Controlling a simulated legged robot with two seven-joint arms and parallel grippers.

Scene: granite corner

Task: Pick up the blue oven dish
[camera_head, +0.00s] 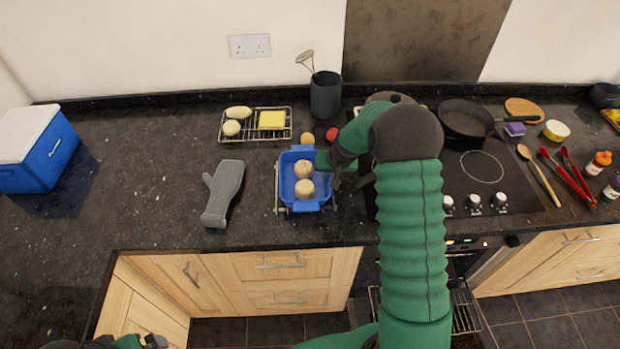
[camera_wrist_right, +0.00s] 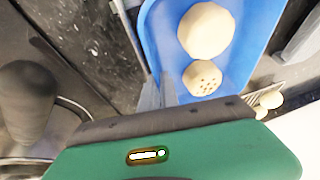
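The blue oven dish (camera_head: 285,171) sits on the dark counter in a wire rack, with two round pale pieces of food in it. My right gripper (camera_head: 335,180) is at the dish's right side. In the right wrist view its fingers (camera_wrist_right: 159,92) are close together at the edge of the dish (camera_wrist_right: 238,60), one on each side of the wall, and look shut on it. The fingertips are partly hidden. My left gripper (camera_head: 152,342) shows only in part at the bottom left edge, away from the dish; its opening cannot be made out.
A grey oven mitt (camera_head: 222,193) lies left of the dish. A cooling rack (camera_head: 256,133) with food and a dark utensil pot (camera_head: 325,97) stand behind. A hob with a pan (camera_head: 465,118) is to the right.

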